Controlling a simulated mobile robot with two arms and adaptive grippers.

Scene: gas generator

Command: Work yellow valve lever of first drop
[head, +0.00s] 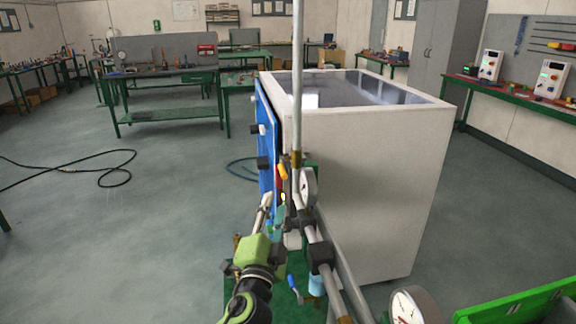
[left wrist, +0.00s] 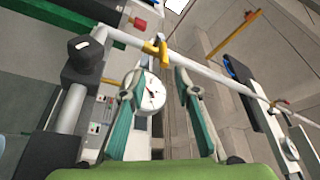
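A small yellow valve lever (head: 283,172) sits at the upright pipe, left of a round gauge (head: 307,187) in the head view. In the left wrist view a yellow lever (left wrist: 155,50) sits on a white pipe, just past my fingertips. My left gripper (head: 273,203) is below the lever in the head view. Its two fingers are apart with nothing held between them (left wrist: 160,77). A white gauge (left wrist: 151,92) shows behind the gap between the fingers. I cannot tell whether a finger touches the lever. My right gripper is not in view.
A large grey tank (head: 360,180) with a blue front panel (head: 266,135) stands close behind the pipework. A blue lever (head: 294,287) and another gauge (head: 408,308) are lower down. Open floor (head: 120,230) lies to the left, with a black hose (head: 105,165).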

